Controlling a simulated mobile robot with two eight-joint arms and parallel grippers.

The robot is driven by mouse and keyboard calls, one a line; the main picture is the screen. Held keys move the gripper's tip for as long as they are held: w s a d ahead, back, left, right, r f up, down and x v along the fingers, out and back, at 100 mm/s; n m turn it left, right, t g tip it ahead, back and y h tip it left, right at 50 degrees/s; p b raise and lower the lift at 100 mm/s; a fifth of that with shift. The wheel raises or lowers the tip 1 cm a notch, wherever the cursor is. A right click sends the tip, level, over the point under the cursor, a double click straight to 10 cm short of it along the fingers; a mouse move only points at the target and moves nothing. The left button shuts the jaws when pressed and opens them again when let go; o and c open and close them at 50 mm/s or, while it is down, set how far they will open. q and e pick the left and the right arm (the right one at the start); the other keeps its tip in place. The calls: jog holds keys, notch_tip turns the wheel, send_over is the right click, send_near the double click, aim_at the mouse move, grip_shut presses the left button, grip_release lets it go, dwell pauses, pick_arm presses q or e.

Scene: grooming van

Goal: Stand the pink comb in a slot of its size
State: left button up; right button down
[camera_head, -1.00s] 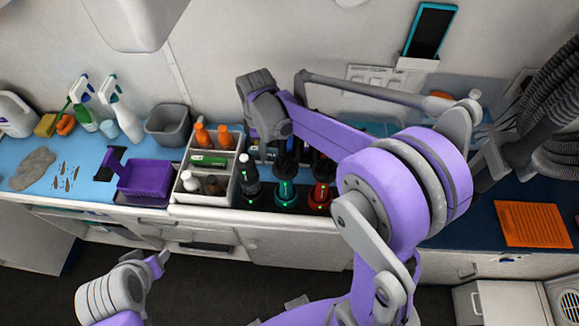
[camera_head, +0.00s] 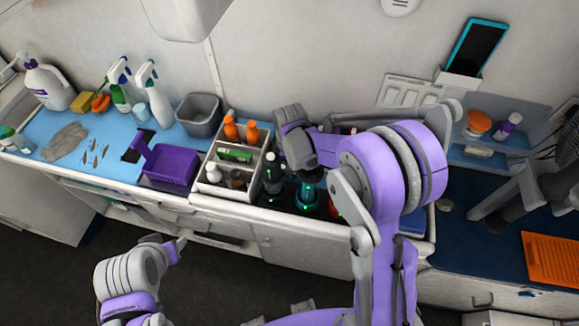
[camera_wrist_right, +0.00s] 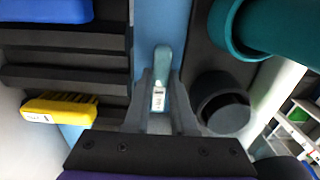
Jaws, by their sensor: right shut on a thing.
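The pink comb is not recognisable in any view. My right gripper (camera_wrist_right: 160,118) is shut on a slim pale teal thing (camera_wrist_right: 163,62) with a white label; I cannot tell what it is. A black slotted rack (camera_wrist_right: 65,55) lies left of the gripper in the wrist view, its dark slots running across; the gripper is beside it. In the head view my right wrist is over the counter behind the tool holders, and its fingers are hidden. My left gripper (camera_head: 177,246) hangs in front of the counter, too small to read its jaws.
A yellow bristled thing (camera_wrist_right: 60,108) is at the rack's lower edge. A teal cylinder (camera_wrist_right: 275,28) and a black round holder (camera_wrist_right: 222,100) lie close on the gripper's right. A white caddy (camera_head: 203,186) and a purple bin (camera_head: 170,165) stand left on the counter.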

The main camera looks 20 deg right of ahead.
jog(key=shift+f, duration=0.3)
jog(key=c, duration=0.8)
grip_release()
jog(key=shift+r, duration=0.15)
jog(key=shift+o, duration=0.2)
